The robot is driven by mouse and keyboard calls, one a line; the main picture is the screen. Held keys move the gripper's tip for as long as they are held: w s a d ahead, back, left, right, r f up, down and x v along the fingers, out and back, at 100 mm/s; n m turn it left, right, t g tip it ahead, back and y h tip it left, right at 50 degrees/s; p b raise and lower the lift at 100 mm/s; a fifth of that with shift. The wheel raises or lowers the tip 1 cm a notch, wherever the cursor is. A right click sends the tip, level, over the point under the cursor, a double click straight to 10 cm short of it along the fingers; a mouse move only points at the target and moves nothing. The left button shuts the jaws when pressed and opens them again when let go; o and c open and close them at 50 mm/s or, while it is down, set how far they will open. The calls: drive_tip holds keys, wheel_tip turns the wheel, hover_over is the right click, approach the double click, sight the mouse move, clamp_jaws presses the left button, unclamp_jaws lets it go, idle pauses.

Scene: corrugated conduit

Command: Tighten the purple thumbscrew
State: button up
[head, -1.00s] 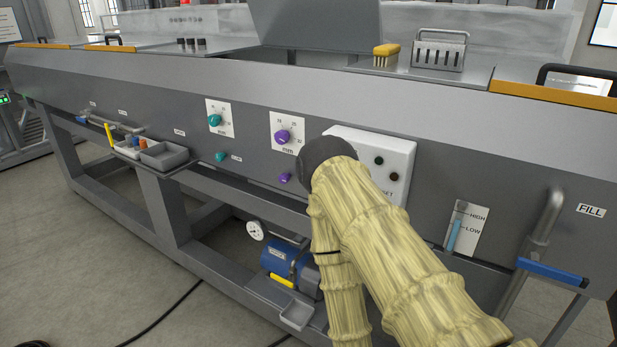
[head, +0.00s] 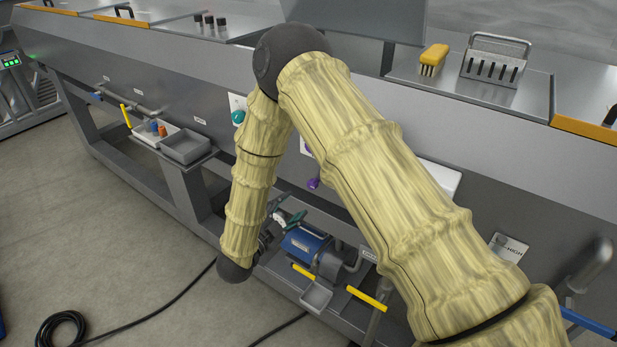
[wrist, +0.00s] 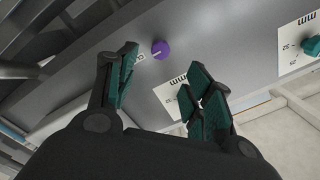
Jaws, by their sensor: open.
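The purple thumbscrew (head: 314,183) is on the grey machine front, below the dial plate, partly beside my arm in the head view. In the wrist view the purple thumbscrew (wrist: 160,49) shows as a small round knob with a pale bar across it, beyond the fingertips and between their lines. My gripper (wrist: 158,72) is open and empty, its teal-padded fingers apart and not visibly touching the thumbscrew. In the head view my gripper (head: 283,215) is low in front of the panel, mostly behind my arm. The purple dial is almost entirely hidden.
A teal knob (wrist: 312,46) sits on a neighbouring scale plate. A blue pump (head: 305,243) with yellow handles stands on the lower frame. A grey bin (head: 186,147) juts from the panel at left. Open floor lies at front left.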

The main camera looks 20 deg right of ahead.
sight(311, 187)
drive_tip(key=p+x, duration=0.3)
drive_tip(key=x, duration=0.6)
drive_tip(key=shift+r+p, duration=0.15)
drive_tip(key=shift+p, duration=0.25)
drive_tip(key=shift+x, duration=0.8)
drive_tip(key=c, duration=1)
